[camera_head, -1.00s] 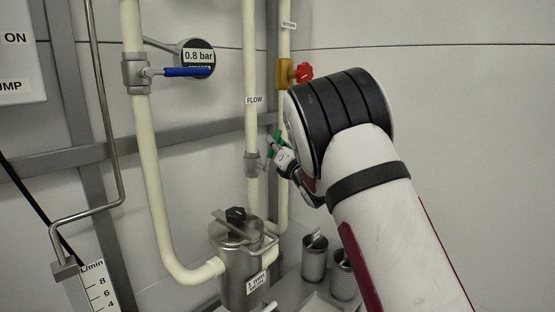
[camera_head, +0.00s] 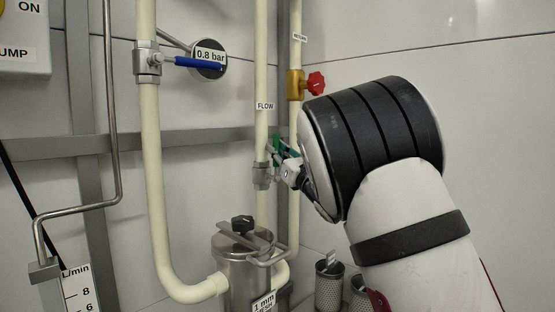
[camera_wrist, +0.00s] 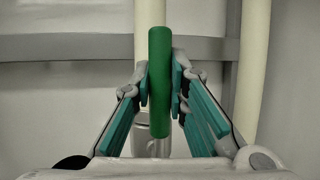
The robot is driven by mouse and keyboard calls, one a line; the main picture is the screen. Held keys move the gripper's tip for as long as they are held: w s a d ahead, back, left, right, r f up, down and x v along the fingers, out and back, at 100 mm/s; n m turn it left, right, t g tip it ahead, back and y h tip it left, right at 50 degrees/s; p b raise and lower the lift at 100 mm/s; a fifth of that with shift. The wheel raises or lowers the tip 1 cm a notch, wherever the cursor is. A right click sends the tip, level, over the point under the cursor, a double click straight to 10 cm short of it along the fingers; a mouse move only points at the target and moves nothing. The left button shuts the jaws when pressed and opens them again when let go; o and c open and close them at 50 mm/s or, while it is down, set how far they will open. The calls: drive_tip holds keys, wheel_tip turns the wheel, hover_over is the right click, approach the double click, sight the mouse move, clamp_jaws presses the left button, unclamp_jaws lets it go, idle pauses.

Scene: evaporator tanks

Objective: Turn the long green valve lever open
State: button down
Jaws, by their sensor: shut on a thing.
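The long green valve lever (camera_wrist: 160,75) stands upright in the middle of the wrist view, between the two teal-padded fingers of my gripper (camera_wrist: 160,88). The fingers are shut on it from both sides. In the head view my gripper (camera_head: 281,157) is at the grey valve body (camera_head: 262,175) on the pipe labelled FLOW. There the lever is mostly hidden behind the fingers, and I cannot tell its green from theirs. The valve body also shows below the lever in the wrist view (camera_wrist: 152,146).
A blue lever valve (camera_head: 195,64) and a 0.8 bar gauge (camera_head: 211,52) are at upper left. A red knob (camera_head: 315,83) sits on the RETURN pipe, close above my wrist. A steel strainer pot (camera_head: 240,262) stands below. Perforated metal cups (camera_head: 328,288) are at lower right.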

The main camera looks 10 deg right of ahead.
drive_tip(key=shift+f, duration=0.15)
idle(0.3)
drive_tip(key=c, duration=1.6)
unclamp_jaws()
drive_tip(key=shift+o, duration=0.2)
drive_tip(key=v, duration=1.2)
